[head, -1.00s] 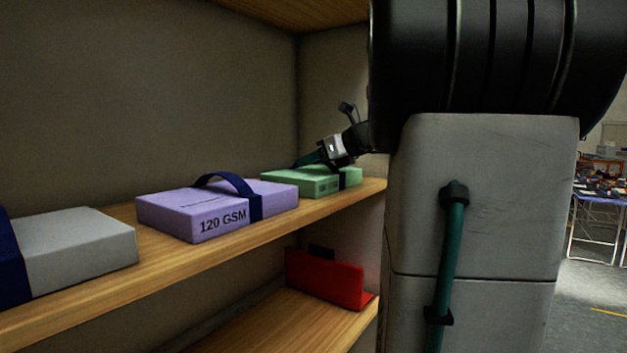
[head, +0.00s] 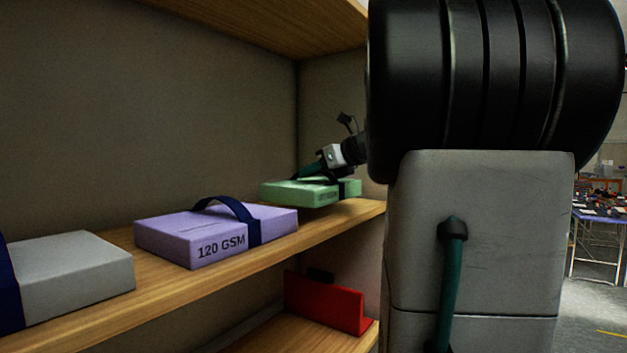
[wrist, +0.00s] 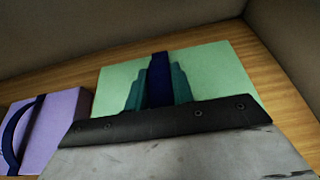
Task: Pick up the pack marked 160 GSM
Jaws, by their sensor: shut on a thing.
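A light green pack (head: 290,193) with a dark blue strap is at the far end of the upper shelf in the head view. Its front marking is too small to read. My gripper (head: 318,174) is on top of it, with teal fingers shut on its strap. The pack hangs slightly above the shelf, with a shadow beneath it. In the wrist view the green pack (wrist: 215,70) lies beyond my gripper (wrist: 158,82), with the dark blue strap between the fingers.
A purple pack (head: 165,236) marked 120 GSM, with a raised blue strap, sits nearer on the upper shelf (head: 180,287). A grey pack (head: 75,265) is at the left. A red object (head: 325,303) stands on the shelf below. Another shelf board (head: 290,25) is overhead.

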